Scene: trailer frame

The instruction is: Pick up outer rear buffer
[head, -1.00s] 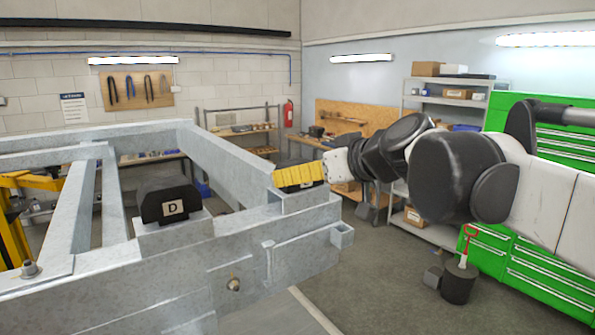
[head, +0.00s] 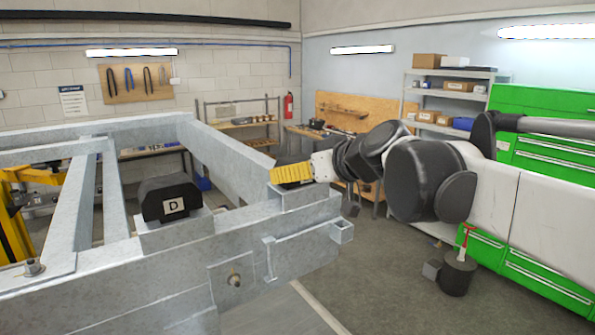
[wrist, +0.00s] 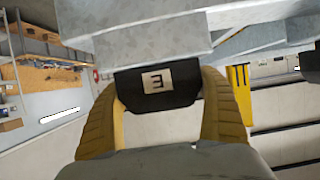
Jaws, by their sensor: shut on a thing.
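A black buffer with a white "E" label (wrist: 158,84) sits between the yellow fingers of my gripper (wrist: 163,117) in the wrist view, where the picture is upside down. The fingers are shut on its two sides. It adjoins the grey metal bracket (wrist: 150,45); I cannot tell whether there is a gap. In the head view my gripper (head: 291,175) is at the frame's near right corner, over its raised pad (head: 300,196), and the fingers hide most of the buffer. A second black buffer, marked "D" (head: 170,198), sits on another pad to the left.
The grey trailer frame (head: 110,280) fills the lower left, with a long rail running back from the corner. A yellow stand (head: 15,225) is at far left. Green drawer cabinets (head: 545,270), shelves (head: 450,105) and a dark bucket (head: 458,275) stand at right.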

